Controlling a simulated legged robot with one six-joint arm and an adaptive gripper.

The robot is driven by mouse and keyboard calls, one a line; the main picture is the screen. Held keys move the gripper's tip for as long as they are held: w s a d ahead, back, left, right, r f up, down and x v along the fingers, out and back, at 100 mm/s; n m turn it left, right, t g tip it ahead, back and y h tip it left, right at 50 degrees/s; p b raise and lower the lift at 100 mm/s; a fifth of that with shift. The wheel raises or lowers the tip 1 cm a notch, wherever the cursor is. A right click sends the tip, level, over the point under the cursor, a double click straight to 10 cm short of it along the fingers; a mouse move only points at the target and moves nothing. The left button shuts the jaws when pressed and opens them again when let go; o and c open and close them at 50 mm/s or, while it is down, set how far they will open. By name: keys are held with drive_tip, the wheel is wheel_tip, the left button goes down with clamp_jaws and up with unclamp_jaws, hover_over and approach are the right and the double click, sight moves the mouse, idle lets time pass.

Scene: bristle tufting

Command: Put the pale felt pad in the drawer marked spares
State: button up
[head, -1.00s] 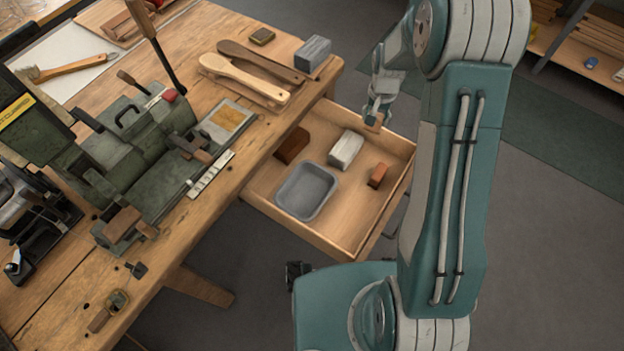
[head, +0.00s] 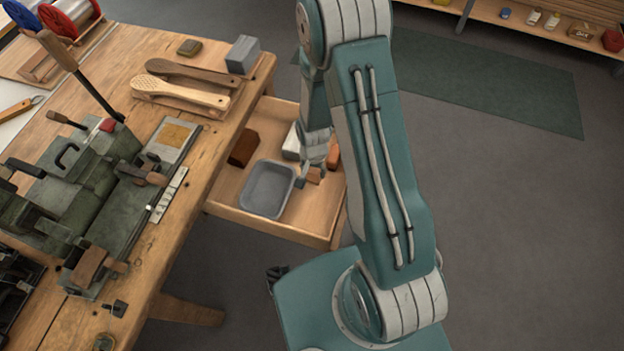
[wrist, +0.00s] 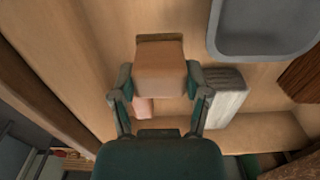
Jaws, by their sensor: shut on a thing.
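A pale tan, block-shaped pad (wrist: 160,72) is between the fingers of my gripper (wrist: 158,92) in the wrist view. The gripper is shut on it. In the head view my gripper (head: 312,168) and the pad (head: 314,176) are inside the outline of the open drawer (head: 262,228), just right of the grey tray. I cannot tell whether the pad touches the drawer floor. No spares marking shows on the drawer; its front face is mostly out of sight.
In the drawer are a grey tray (head: 268,188), a dark brown block (head: 243,148), a whitish block (wrist: 226,92) and a small reddish block (head: 333,152). The workbench (head: 190,215) with brushes and a green machine borders the drawer on the left.

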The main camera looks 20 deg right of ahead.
sight(313, 181)
drive_tip(key=shift+s+f, duration=0.25)
drive_tip(key=shift+f, duration=0.05)
drive_tip(key=f, duration=0.3)
drive_tip(key=shift+s+f, duration=0.15)
drive_tip(key=shift+s, duration=0.05)
drive_tip(key=shift+a+f, duration=0.2)
drive_tip(key=o, duration=1.2)
drive_tip(key=shift+o, duration=0.2)
drive_tip(key=shift+d, duration=0.1)
